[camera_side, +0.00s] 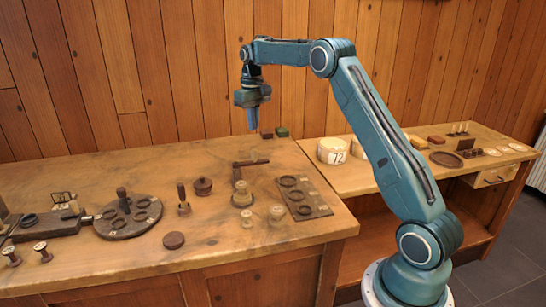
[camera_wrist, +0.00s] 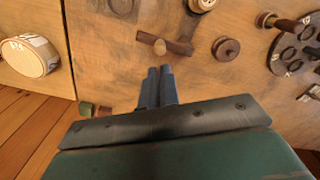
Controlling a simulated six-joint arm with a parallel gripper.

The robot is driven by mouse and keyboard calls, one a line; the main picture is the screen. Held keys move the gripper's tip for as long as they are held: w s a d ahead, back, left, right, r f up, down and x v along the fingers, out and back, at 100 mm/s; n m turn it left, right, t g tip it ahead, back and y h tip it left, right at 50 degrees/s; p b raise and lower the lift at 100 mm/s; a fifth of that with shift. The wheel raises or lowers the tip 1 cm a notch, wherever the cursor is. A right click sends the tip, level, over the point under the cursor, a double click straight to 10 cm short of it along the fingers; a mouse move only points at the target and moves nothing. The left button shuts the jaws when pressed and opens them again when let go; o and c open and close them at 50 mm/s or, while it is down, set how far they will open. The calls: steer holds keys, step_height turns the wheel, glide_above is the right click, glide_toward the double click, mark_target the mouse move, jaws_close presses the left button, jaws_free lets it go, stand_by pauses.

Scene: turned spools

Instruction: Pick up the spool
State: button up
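Several turned wooden pieces of spool shape stand on the left bench, and I cannot tell which one the task means. A larger pale spool (camera_side: 242,196) stands near the mallet-like tool, with two small pale spools, one (camera_side: 247,218) in front of it and one (camera_side: 277,214) to its right. Two dark-and-pale spools, one (camera_side: 12,257) and one (camera_side: 42,252), are at the far left. My gripper (camera_side: 253,130) hangs high above the back of the bench, pointing down, apart from everything. In the wrist view its two fingers (camera_wrist: 159,68) lie close together with nothing between them.
A dark T-shaped tool (camera_side: 250,162) lies below my gripper and shows in the wrist view (camera_wrist: 165,42). A board with round recesses (camera_side: 318,211), a round dark plate (camera_side: 110,226) and a lidded pot (camera_side: 203,186) surround the spools. A numbered round box (camera_side: 331,151) stands right.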

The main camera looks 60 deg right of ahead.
steer(key=o, duration=1)
steer(key=shift+c, duration=0.2)
steer(key=shift+a, duration=0.1)
steer(key=m, duration=0.5)
glide_above(246, 213)
step_height(246, 213, down, 5)
steer(key=shift+f, duration=0.1)
steer(key=shift+f, duration=4.25)
steer(key=shift+f, duration=0.1)
steer(key=shift+f, duration=2.5)
